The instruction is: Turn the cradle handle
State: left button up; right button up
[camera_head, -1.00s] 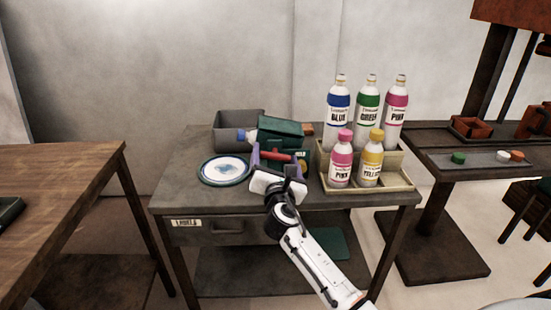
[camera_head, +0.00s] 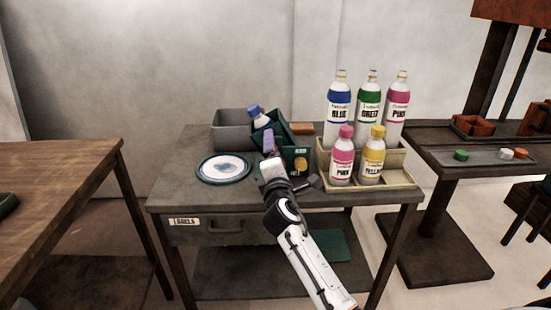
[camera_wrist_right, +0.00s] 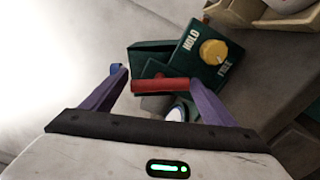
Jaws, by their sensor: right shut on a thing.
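The dark green cradle (camera_head: 284,130) stands tilted on the grey table and holds a white bottle (camera_head: 262,121) with a blue cap, leaning up to the left. Its front panel (camera_head: 302,160) has a yellow knob (camera_wrist_right: 213,52) and the words HOLD and FREE. The red cradle handle (camera_wrist_right: 160,85) lies between the purple fingers of my right gripper (camera_wrist_right: 162,88), which is shut on it. In the head view my right gripper (camera_head: 270,155) is in front of the cradle and hides the handle. My left gripper is not in view.
A grey bin (camera_head: 232,130) stands behind left of the cradle, and a round white plate (camera_head: 223,168) lies to the left. A beige rack (camera_head: 392,176) with several labelled bottles stands close on the right. The front left of the table (camera_head: 180,195) is clear.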

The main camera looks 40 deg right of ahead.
jog(key=m+b, duration=0.1)
jog(key=m, duration=0.1)
jog(key=shift+a+f+m, duration=0.1)
jog(key=shift+m, duration=1.2)
jog(key=shift+m+b, duration=0.4)
jog(key=shift+m, duration=0.1)
jog(key=o, duration=0.9)
jog(key=shift+o, duration=0.2)
